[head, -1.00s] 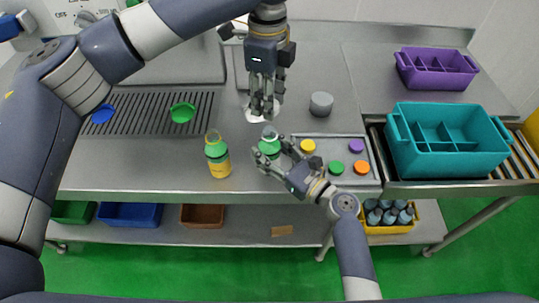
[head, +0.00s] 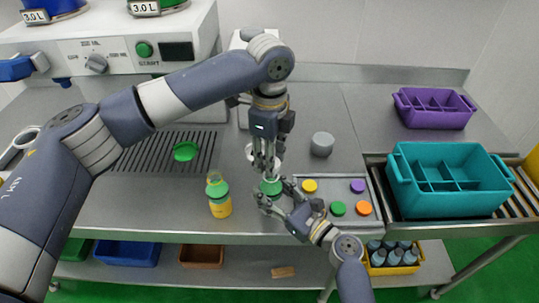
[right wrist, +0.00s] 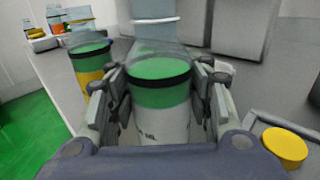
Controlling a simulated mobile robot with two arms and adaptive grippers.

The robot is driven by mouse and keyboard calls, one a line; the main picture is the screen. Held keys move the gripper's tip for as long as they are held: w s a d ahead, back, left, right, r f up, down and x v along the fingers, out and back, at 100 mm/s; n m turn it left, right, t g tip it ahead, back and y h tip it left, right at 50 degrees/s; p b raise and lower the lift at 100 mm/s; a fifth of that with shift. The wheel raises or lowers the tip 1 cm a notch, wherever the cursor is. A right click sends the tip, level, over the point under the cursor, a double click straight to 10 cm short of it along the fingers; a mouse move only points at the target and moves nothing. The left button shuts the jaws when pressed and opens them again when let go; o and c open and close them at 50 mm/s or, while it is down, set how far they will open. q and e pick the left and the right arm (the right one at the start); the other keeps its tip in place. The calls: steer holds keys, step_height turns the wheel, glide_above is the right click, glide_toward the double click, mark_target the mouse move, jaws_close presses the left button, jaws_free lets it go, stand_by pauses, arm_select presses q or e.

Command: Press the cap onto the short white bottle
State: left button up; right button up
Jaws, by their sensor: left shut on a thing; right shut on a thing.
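The short white bottle (right wrist: 161,122) stands upright in the right wrist view, with a white label, green contents and a clear shoulder. In the head view its green part (head: 271,187) shows between the grippers. My right gripper (head: 272,197) is shut around its body, one finger on each side, also in the right wrist view (right wrist: 160,105). My left gripper (head: 265,168) points down directly over the bottle's neck, its fingers closed on the cap. The cap is mostly hidden by the fingers, so I cannot tell whether it touches the neck.
A yellow-and-green bottle (head: 219,196) stands just left of the held bottle. A tray (head: 343,226) with several coloured caps lies close on the right. A grey cylinder (head: 322,144) stands behind it. A teal crate (head: 448,206) and purple crate (head: 436,122) are further right.

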arm_select(q)
steer(key=shift+f, duration=0.9)
steer(key=shift+f, duration=0.6)
steer(key=o, duration=0.8)
step_height(320, 180, up, 12)
stand_by(0.3)
